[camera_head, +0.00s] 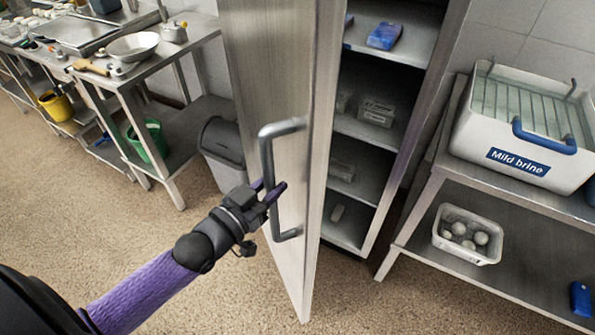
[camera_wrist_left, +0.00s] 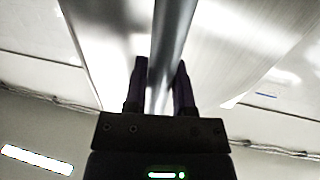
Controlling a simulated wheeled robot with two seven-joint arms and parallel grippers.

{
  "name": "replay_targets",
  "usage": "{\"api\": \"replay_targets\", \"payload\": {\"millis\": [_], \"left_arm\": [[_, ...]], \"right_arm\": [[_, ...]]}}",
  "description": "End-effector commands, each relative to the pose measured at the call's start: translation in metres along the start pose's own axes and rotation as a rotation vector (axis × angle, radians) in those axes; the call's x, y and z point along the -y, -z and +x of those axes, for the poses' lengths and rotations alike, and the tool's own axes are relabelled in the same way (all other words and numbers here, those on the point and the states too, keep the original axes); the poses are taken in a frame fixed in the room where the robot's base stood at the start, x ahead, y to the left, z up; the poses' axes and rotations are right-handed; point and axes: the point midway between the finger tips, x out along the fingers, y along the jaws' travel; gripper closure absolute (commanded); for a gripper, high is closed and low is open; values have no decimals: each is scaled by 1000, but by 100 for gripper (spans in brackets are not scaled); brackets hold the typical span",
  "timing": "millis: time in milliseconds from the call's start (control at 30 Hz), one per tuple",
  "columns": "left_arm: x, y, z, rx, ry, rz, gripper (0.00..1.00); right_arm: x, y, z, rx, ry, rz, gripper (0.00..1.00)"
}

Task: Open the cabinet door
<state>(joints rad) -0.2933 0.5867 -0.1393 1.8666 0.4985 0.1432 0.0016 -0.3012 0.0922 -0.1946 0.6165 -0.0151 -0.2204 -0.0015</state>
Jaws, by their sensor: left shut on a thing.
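The cabinet door (camera_head: 275,80) is a tall metal panel standing ajar, with a grey bar handle (camera_head: 267,155) on its outer face. Behind it the cabinet (camera_head: 385,100) shows several shelves. My left gripper (camera_head: 276,190) reaches in from the lower left and is shut on the handle's upright bar. In the left wrist view the two dark fingers (camera_wrist_left: 160,85) lie on either side of the handle bar (camera_wrist_left: 172,40). My right gripper does not show in either view.
A steel table (camera_head: 135,85) with pans and a grey bin (camera_head: 222,150) stand left of the door. A rack on the right bears a white "Mild brine" box (camera_head: 500,125) and a small tub (camera_head: 445,240). The floor (camera_head: 210,285) in front is clear.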

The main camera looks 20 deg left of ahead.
Motion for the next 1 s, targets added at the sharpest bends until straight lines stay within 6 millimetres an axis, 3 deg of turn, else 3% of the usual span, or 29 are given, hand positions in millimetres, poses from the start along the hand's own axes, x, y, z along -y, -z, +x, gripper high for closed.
{"api": "replay_targets", "payload": {"millis": [100,300,800,833,967,1000], "left_arm": [[12,1,-18,4,0,2,100],[25,1,-35,0,1,0,100],[30,0,-40,-3,2,0,100],[30,0,-40,-3,2,0,62],[30,0,-40,-3,2,0,34],[30,0,-40,-3,2,0,34]], "right_arm": [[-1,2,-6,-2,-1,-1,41],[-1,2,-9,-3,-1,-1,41],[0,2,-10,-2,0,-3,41],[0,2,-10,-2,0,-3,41],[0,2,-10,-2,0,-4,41],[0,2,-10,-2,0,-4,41]]}}
